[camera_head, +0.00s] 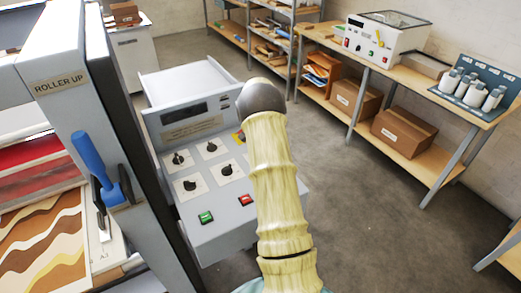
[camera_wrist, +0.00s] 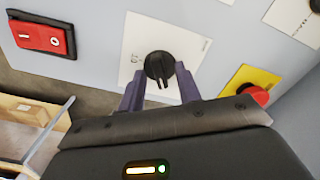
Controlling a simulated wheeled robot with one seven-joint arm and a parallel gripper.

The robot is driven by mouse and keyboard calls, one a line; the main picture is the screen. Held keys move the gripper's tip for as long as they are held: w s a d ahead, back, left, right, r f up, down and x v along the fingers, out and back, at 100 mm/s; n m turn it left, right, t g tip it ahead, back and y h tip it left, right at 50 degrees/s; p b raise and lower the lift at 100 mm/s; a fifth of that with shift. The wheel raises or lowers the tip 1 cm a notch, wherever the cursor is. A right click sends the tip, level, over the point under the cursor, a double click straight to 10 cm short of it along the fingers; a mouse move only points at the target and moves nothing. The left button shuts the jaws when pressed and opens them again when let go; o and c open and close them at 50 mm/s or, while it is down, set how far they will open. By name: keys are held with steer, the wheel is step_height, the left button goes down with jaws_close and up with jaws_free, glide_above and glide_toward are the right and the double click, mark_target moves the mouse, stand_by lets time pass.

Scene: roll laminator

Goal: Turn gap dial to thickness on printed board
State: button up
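The grey control panel (camera_head: 190,220) stands in the head view, with several black dials on white plates. My gripper (camera_wrist: 158,86) is at one black dial (camera_wrist: 160,67), which appears to be the lower right dial (camera_head: 227,170) in the head view. The two fingers are apart, one on each side of the dial's near part. Contact with the knob cannot be told. The dial's pointer faces toward my gripper in the wrist view. Plate markings are too small to read, so I cannot tell which dial is the gap dial. No thickness print on a board is readable.
A red switch (camera_wrist: 40,36) and a red stop button on a yellow plate (camera_wrist: 250,85) flank the dial. A green switch (camera_head: 206,217) is on the panel. A blue-handled lever (camera_head: 88,155) and a "ROLLER UP" label (camera_head: 60,84) are at left. Shelves line the back.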

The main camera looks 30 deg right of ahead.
step_height(320, 180, up, 18)
steer(key=b, duration=0.3)
steer(key=shift+f, duration=0.25)
steer(key=shift+a, duration=0.1)
stand_by(0.3)
steer(key=s+a+f+n+t, duration=0.1)
steer(key=s+a+f+n, duration=0.2)
steer(key=a, duration=0.5)
steer(key=s+a+n, duration=0.3)
steer(key=s+a, duration=0.2)
steer(key=a, duration=0.3)
steer(key=s+a+f+n, duration=0.2)
steer(key=s+a+n, duration=0.1)
steer(key=s+a, duration=0.3)
steer(key=s+a+f+n+t, duration=0.1)
steer(key=s+a+f+n, duration=0.2)
steer(key=s+a, duration=0.3)
steer(key=s, duration=0.5)
steer(key=shift+f+n+t, duration=0.15)
steer(key=shift+n+t, duration=0.15)
